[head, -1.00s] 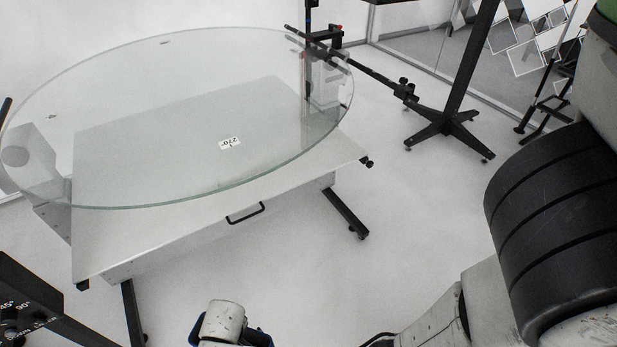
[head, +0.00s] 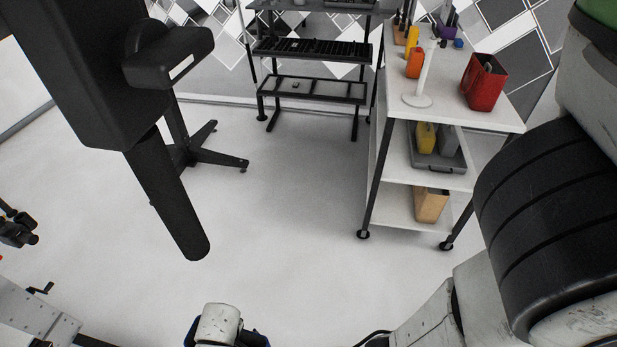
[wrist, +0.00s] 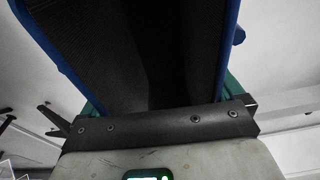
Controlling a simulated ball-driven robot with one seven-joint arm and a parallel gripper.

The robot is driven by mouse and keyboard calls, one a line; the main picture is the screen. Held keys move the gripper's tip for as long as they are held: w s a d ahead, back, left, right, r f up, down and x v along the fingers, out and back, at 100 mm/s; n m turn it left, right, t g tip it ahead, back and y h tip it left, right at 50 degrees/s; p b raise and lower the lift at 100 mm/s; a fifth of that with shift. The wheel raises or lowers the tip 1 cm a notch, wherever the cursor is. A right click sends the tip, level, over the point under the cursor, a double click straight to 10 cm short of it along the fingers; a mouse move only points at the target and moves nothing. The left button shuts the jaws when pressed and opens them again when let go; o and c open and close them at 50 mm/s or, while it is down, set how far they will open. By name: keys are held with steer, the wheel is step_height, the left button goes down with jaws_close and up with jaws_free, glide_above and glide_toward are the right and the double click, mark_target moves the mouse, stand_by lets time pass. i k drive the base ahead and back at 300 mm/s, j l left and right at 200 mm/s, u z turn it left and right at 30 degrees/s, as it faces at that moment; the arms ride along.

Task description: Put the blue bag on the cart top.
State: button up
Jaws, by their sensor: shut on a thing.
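The blue bag (wrist: 95,50) fills the middle of the wrist view, with dark inner faces and blue edges. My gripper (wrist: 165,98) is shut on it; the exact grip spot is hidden. In the head view, only slivers of the blue bag (head: 262,339) show beside my pale wrist at the bottom edge. The cart top (head: 455,103) is the white upper surface of a shelved cart at the upper right. The bag is well apart from it, across open floor.
The cart top carries a red bin (head: 483,82), a white stand (head: 419,98), an orange bottle (head: 414,63) and other small items at the back. A black rack (head: 311,90) stands left of the cart. A large dark column (head: 85,70) blocks the upper left. Centre floor is clear.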

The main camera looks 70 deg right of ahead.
mark_target(460, 67)
steer(key=i+l+z, duration=0.1)
steer(key=l+z, duration=0.25)
steer(key=i+l+z, duration=0.4)
steer(key=l+z, duration=0.25)
steer(key=i+l+z, duration=0.3)
steer(key=k+l, duration=0.05)
